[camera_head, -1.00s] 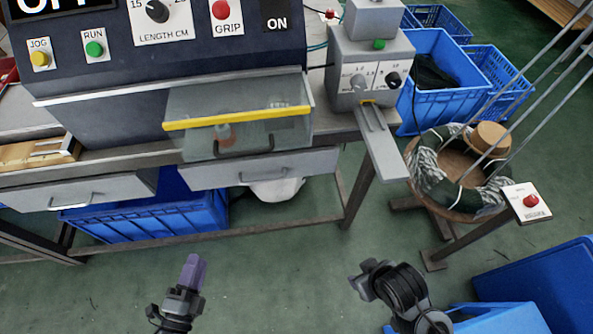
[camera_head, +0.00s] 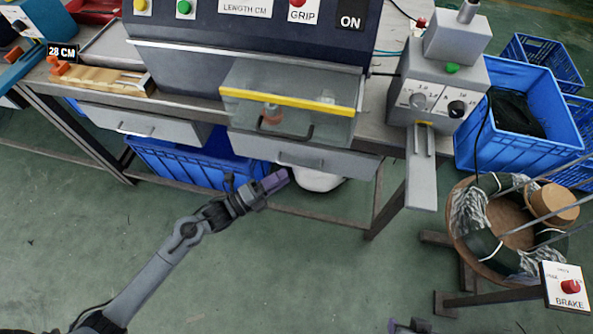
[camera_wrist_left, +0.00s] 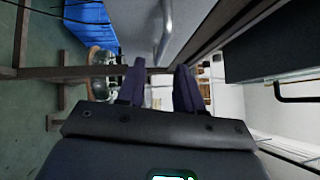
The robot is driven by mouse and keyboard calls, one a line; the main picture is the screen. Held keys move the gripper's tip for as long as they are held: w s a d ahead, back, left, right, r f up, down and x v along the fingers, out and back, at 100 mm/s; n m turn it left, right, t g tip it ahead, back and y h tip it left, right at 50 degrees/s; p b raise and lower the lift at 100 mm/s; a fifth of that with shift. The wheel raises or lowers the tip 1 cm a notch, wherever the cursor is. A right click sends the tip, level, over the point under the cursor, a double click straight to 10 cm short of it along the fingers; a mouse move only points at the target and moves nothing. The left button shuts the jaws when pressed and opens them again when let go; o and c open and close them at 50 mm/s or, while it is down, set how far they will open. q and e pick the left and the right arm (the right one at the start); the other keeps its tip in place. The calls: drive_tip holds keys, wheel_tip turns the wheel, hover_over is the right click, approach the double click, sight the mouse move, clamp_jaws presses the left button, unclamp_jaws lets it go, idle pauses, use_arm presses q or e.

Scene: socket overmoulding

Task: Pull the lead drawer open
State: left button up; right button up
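Two grey drawers hang under the bench top: a left one (camera_head: 185,132) and a right one (camera_head: 345,163), each with a bar handle. No label shows which is the lead drawer. Both look shut. My left gripper (camera_head: 280,181) is just below and in front of the right drawer's handle (camera_head: 300,163), apparently apart from it. In the left wrist view its two purple fingers (camera_wrist_left: 158,88) are spread with a gap and nothing between them. A silver bar (camera_wrist_left: 164,30), apparently the handle, lies beyond the fingertips. My right gripper (camera_head: 408,326) barely shows at the bottom edge.
A clear guard with a yellow edge (camera_head: 290,101) is above the right drawer. A blue crate (camera_head: 180,165) stands under the bench. A grey chute (camera_head: 421,175) sticks out on the right, near a cable reel (camera_head: 505,228). The floor in front is clear.

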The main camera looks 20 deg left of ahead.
use_arm(q)
drive_tip(key=b+x, duration=0.1)
drive_tip(key=x, duration=0.4)
drive_tip(key=shift+w+b, duration=0.15)
drive_tip(key=shift+b, duration=0.15)
clamp_jaws()
